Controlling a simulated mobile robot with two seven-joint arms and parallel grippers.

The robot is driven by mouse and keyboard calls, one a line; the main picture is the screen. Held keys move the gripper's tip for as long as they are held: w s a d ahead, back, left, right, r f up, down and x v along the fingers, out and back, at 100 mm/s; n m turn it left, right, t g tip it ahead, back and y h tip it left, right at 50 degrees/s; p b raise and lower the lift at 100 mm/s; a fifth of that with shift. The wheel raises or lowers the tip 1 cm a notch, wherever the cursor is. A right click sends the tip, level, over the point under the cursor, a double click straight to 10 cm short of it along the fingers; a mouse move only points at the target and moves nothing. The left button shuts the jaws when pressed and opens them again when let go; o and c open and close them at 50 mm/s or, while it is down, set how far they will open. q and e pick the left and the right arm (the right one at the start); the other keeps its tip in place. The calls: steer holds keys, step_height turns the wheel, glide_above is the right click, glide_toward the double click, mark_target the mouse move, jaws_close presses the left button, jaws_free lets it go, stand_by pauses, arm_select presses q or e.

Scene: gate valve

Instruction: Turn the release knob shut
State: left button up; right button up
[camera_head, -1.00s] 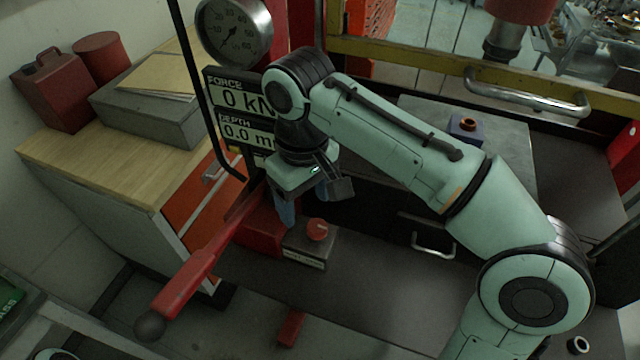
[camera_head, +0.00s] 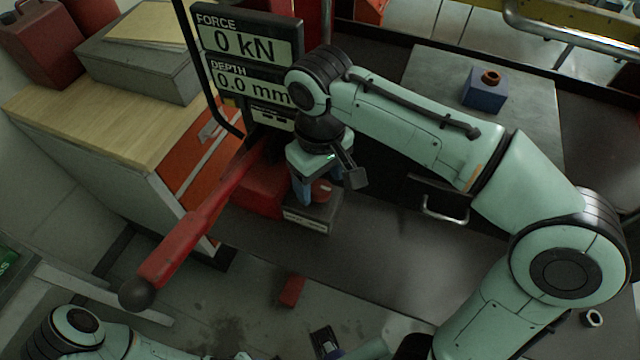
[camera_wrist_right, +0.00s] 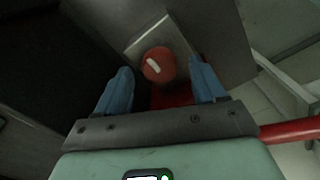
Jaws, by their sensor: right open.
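The release knob (camera_head: 322,189) is a small red round knob on a grey block (camera_head: 312,216) at the foot of the press. In the right wrist view the knob (camera_wrist_right: 158,65) shows a white mark and lies ahead of the gap between the fingers. My right gripper (camera_head: 314,190) points down at the knob, its blue fingers apart and partly hiding it in the head view. In the right wrist view the open fingers (camera_wrist_right: 160,88) stand either side, with nothing between them; contact with the knob does not show.
A red lever (camera_head: 200,220) with a black ball end slants down-left beside the gripper. The display panel (camera_head: 245,65) reads 0 kN and 0.0 mm. A wooden-topped cabinet (camera_head: 90,115) stands left. A blue block (camera_head: 485,92) sits on the grey plate at right.

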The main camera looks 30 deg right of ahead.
arm_select(q)
steer(key=shift+f, duration=0.2)
arm_select(e)
steer(key=shift+f, duration=0.7)
steer(key=c, duration=1.1)
steer(key=shift+o, duration=0.2)
